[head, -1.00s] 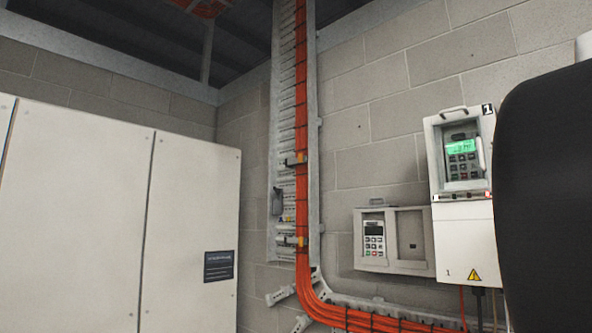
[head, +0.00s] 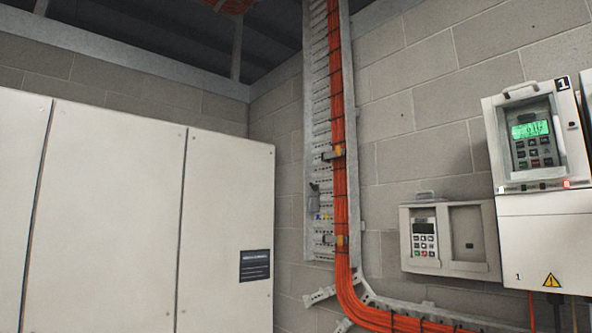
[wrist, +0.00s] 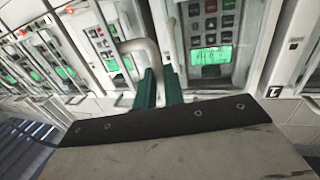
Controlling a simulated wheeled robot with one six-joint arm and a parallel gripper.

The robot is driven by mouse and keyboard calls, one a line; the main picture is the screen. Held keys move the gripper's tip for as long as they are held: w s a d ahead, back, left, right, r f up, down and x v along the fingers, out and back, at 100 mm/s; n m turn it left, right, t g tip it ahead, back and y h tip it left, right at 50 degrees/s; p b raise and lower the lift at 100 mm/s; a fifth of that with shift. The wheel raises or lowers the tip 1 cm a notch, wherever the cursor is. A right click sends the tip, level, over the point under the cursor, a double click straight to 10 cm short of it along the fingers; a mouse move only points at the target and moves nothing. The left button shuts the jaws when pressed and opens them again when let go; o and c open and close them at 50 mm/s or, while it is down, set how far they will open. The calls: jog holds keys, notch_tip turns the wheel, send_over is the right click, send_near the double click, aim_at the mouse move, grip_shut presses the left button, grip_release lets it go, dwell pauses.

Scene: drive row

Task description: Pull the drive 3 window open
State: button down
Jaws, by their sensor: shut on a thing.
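In the wrist view my gripper (wrist: 160,80), with two green fingers, is shut on a pale curved window handle (wrist: 144,47). The handle stands out in front of a row of drive units, between one with a lit green screen (wrist: 210,55) and another (wrist: 105,45) to its left. No number shows by the held handle, so I cannot tell which drive it belongs to or how far its window stands open. A number label (wrist: 274,91) at the right is upside down. My gripper is not in the head view.
The head view shows drive 1 (head: 540,240) at the right edge, a grey keypad box (head: 450,240) beside it, orange cables (head: 338,150) on a vertical tray, and white cabinets (head: 120,210) at the left. Other handles and windows crowd the wrist view's left.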

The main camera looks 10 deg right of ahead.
jog(key=shift+f, duration=0.1)
jog(key=c, duration=1.5)
grip_release()
jog(key=shift+w, duration=0.1)
